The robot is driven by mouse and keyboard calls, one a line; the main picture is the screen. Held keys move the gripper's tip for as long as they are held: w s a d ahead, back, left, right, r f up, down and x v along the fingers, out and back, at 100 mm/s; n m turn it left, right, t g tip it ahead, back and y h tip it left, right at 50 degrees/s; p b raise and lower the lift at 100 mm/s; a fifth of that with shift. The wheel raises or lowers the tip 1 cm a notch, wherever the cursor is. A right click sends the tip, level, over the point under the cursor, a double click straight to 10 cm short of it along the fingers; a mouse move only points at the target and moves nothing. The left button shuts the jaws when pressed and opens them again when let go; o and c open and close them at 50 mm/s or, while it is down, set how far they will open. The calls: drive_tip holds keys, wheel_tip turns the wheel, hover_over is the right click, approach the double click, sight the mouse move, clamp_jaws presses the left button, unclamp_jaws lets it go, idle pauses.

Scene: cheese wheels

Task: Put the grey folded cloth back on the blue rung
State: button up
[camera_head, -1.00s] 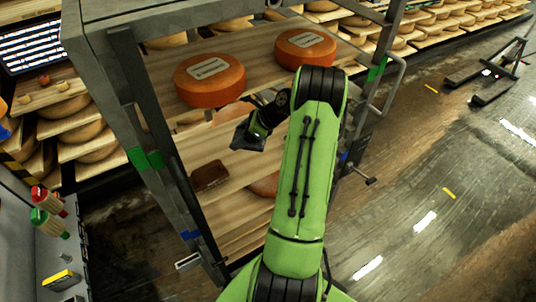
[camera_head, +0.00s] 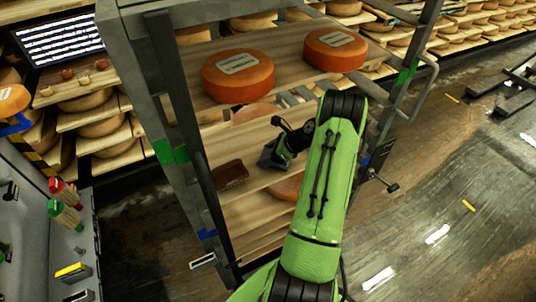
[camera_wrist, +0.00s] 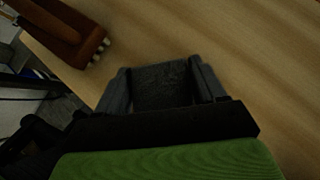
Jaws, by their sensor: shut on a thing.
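My gripper (camera_head: 275,158) is inside the metal rack, over the middle wooden shelf and right of a brown brush. In the wrist view my gripper (camera_wrist: 164,82) is shut on the dark grey folded cloth (camera_wrist: 163,88), which sits between the two fingers. In the head view the cloth is a small grey patch at the gripper's end. I cannot tell whether it touches the shelf. Blue tape (camera_head: 207,234) marks the rack's left post low down, below green tape (camera_head: 171,152). The blue rung itself is hard to make out.
The brown brush (camera_head: 230,174) lies near the shelf's left side; its pale bristles show in the wrist view (camera_wrist: 80,32). Two orange cheese wheels (camera_head: 238,77) (camera_head: 334,50) stand on the shelf above. Rack posts flank my arm. Bare shelf wood (camera_wrist: 260,60) lies right of the cloth.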

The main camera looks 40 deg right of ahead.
drive_tip(key=shift+f, duration=0.2)
drive_tip(key=o, duration=1)
drive_tip(key=shift+r, duration=0.1)
drive_tip(key=shift+r, duration=0.25)
drive_tip(key=p+v, duration=0.2)
drive_tip(key=v, duration=1)
drive_tip(key=shift+f, duration=0.1)
